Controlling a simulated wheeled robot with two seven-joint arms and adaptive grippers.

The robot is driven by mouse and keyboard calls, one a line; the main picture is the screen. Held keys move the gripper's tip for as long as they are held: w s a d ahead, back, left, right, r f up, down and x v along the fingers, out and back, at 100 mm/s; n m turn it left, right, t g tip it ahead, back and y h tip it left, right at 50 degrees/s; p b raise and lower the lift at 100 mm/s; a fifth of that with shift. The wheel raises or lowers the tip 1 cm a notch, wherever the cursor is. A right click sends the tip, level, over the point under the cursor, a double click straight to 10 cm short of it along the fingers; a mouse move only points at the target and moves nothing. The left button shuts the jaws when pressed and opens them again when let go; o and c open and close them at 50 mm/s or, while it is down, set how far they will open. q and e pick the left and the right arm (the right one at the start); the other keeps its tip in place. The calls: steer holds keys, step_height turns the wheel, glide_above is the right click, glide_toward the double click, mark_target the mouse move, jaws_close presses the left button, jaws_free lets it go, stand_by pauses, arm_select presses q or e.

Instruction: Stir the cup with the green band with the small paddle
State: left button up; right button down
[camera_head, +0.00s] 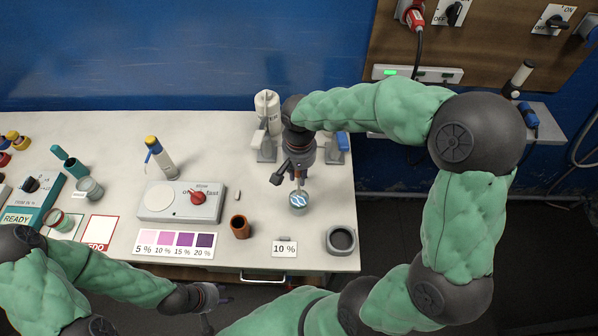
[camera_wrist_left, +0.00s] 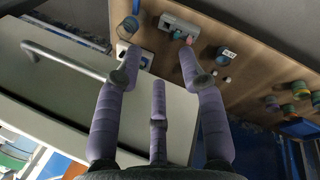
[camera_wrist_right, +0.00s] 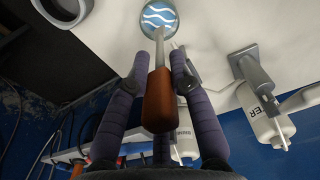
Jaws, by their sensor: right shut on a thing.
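My right gripper (camera_head: 298,176) is shut on the brown-orange handle of the small paddle (camera_wrist_right: 160,98). The paddle's thin grey shaft points down to a small round cup (camera_head: 298,201) with a blue and white wave pattern in its top. In the right wrist view the shaft's end overlaps this cup (camera_wrist_right: 158,18); how deep it reaches is unclear. I cannot make out a green band on this cup. My left gripper (camera_head: 218,296) is open and empty in front of the table, near the drawer handle.
A brown pot (camera_head: 239,228), a 10% card (camera_head: 284,248) and a grey ring-shaped dish (camera_head: 341,241) stand near the front. A stirrer-like box with a red knob (camera_head: 180,202) is left of the cup. More cups (camera_head: 90,188) stand at left. White bottles stand behind my right gripper.

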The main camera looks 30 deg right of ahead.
mark_target(299, 190)
steer(key=shift+f+b, duration=2.75)
steer(key=shift+f, duration=1.25)
steer(key=shift+s+a, duration=0.1)
